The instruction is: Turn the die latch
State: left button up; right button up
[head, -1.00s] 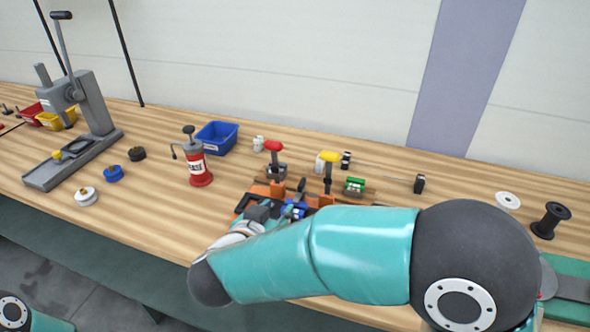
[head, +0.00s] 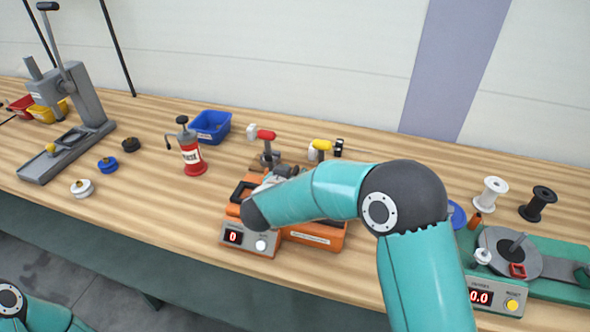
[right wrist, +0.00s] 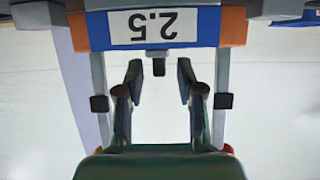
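In the right wrist view a blue die block (right wrist: 155,27) marked 2.5, seen upside down, sits between orange sides. A small dark peg (right wrist: 158,66) sticks out from its edge; I cannot tell if it is the die latch. My right gripper (right wrist: 158,95) is open, its two fingers apart on either side of the peg, with nothing between the tips. In the head view my right gripper (head: 286,172) is over the orange machine (head: 315,238), and my forearm hides most of that machine's top. My left gripper is out of view.
A red-handled lever (head: 262,134) and a yellow-handled lever (head: 321,146) stand behind my right forearm. A red grease can (head: 191,155) and blue bin (head: 211,126) are to the left. A spool machine (head: 510,252) stands at the right.

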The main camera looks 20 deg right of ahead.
jog(key=shift+w+d+f, duration=0.2)
jog(key=shift+w+d, duration=0.1)
jog(key=shift+w, duration=0.05)
